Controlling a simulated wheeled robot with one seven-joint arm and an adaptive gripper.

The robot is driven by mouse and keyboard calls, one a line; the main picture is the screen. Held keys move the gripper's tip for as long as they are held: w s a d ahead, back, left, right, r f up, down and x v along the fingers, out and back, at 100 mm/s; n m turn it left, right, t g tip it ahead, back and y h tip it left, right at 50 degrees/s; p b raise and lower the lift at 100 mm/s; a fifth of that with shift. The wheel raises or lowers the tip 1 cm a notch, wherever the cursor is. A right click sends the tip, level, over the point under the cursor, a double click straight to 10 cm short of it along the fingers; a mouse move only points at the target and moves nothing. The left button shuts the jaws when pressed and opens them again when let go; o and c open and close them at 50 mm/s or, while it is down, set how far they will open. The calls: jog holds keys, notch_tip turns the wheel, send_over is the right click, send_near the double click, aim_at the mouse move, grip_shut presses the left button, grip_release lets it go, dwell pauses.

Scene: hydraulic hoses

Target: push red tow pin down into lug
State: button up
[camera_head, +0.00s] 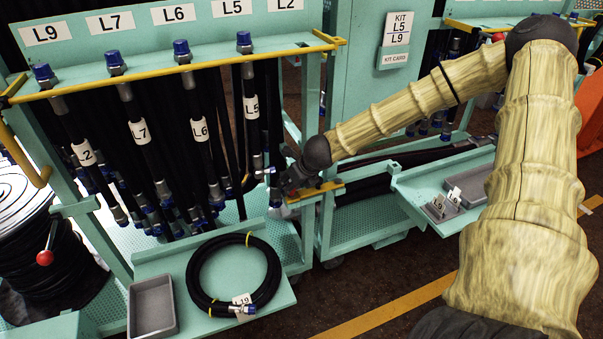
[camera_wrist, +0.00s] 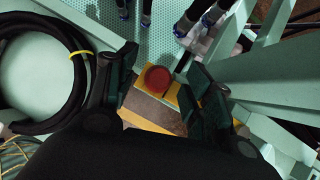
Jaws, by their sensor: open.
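The red tow pin (camera_wrist: 157,79) shows as a round red head in the wrist view, seen from above between my fingers. It sits over a yellow piece (camera_wrist: 171,97), which looks like the lug; how deep the pin stands in it cannot be told. My gripper (camera_wrist: 160,92) is open, with one dark finger on each side of the pin head and visible gaps to it. In the head view my gripper (camera_head: 292,180) is at the corner between the two teal carts, above a yellow bar (camera_head: 316,193). The pin is hidden there.
A coiled black hose (camera_head: 202,293) and a grey tray (camera_head: 152,306) lie on the left cart's shelf. Labelled hoses (camera_head: 196,125) hang close left of my gripper. A teal cabinet (camera_head: 362,70) stands behind. A shelf with small trays (camera_head: 441,207) is at the right.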

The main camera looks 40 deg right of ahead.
jog(key=v, duration=1)
jog(key=shift+r, duration=0.15)
dwell(0.4)
jog(key=shift+s, duration=0.15)
dwell(0.5)
